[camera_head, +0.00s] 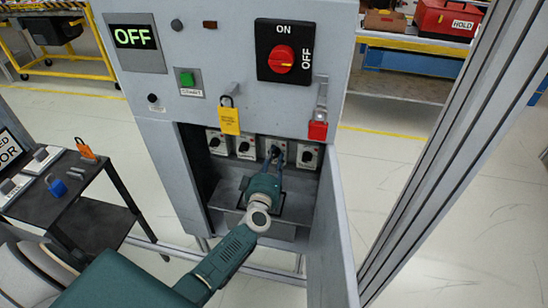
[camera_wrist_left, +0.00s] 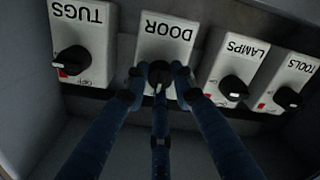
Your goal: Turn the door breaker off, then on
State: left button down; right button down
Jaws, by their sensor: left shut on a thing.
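The door breaker (camera_wrist_left: 166,38) is a white box labelled DOOR, upside down in the left wrist view. In the head view it is third from the left in the cabinet's row. My left gripper (camera_head: 274,153) reaches into the open cabinet. In the left wrist view its blue fingers (camera_wrist_left: 159,78) are closed around the breaker's black knob (camera_wrist_left: 158,88). The fingers hide much of the knob and the box's lower part, so I cannot tell its setting. My right gripper is not in view.
The tugs breaker (camera_wrist_left: 82,30), lamps breaker (camera_wrist_left: 237,60) and tools breaker (camera_wrist_left: 289,80) flank it closely. The open cabinet door (camera_head: 338,225) stands right of my arm. A display (camera_head: 135,38) reads OFF.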

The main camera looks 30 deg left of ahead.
pick_arm(q)
jog(key=shift+w+a+r+n, duration=0.15)
jog(key=shift+a+r+n, duration=0.25)
jog(key=shift+r, duration=0.15)
jog(key=c, duration=1.4)
grip_release()
jog(key=shift+c, duration=0.2)
jog(key=shift+d+f, duration=0.1)
jog(key=shift+f, duration=0.1)
jog(key=shift+s+f, duration=0.1)
jog(key=shift+s, duration=0.1)
jog(key=v, duration=1.2)
